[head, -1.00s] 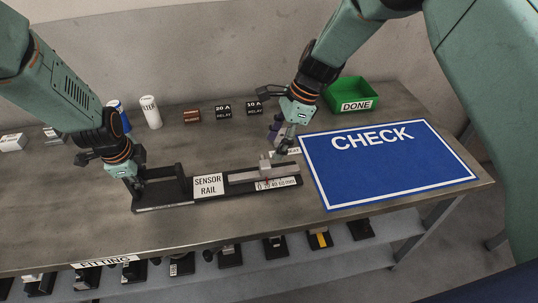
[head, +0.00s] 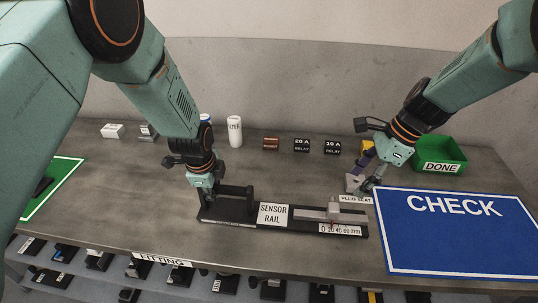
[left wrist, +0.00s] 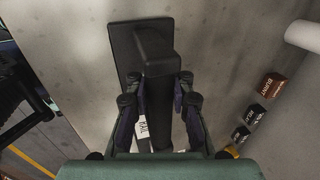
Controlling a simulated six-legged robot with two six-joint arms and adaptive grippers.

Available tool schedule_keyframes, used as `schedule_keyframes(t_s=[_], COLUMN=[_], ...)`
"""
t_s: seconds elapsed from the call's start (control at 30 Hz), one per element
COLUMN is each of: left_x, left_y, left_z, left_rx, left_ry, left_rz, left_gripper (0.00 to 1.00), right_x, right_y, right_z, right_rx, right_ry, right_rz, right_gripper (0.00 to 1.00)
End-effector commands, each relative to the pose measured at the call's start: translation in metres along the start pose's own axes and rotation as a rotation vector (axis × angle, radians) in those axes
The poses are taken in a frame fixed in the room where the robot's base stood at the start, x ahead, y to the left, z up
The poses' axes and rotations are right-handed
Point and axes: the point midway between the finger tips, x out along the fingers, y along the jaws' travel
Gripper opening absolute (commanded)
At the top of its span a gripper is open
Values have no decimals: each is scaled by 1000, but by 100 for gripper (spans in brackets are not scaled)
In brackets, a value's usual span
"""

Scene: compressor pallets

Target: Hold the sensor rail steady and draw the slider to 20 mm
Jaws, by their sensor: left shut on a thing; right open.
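The sensor rail (head: 243,213) is a long black base with a white label, lying on the bench. A pale track with a small grey slider (head: 333,208) runs along its right half. The slider stands near the low end of the printed mm scale (head: 340,229); its exact reading is too small to tell. My left gripper (head: 207,192) is shut on the black handle at the rail's left end. The left wrist view shows the fingers around this handle (left wrist: 158,65). My right gripper (head: 360,186) is open, to the right of and behind the slider, apart from it.
A green DONE bin (head: 440,155) stands behind my right gripper. Relays (head: 302,146) and a white cylinder (head: 235,131) stand along the back.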

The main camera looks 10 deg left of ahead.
Motion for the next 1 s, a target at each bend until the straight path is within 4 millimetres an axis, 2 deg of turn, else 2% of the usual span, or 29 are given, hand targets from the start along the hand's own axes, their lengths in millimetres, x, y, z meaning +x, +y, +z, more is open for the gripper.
schedule_keyframes(t_s=[0.33, 0.37, 0.7, 1.0], left_x=[-1, -1, 0, 0], left_y=[-2, -2, -1, 0], left_z=[0, 0, 0, 0], left_rx=[-1, -1, 0, 0], left_ry=[0, 0, 0, 0], left_rz=[-3, -3, -2, -1], left_gripper=[0, 18, 46, 48], right_x=[0, 0, 0, 0], right_y=[0, 0, 0, 0], right_z=[0, 0, 0, 0], right_rx=[0, 0, 0, 0], right_ry=[0, 0, 0, 0], right_rz=[0, 0, 0, 0], right_gripper=[57, 57, 57, 57])
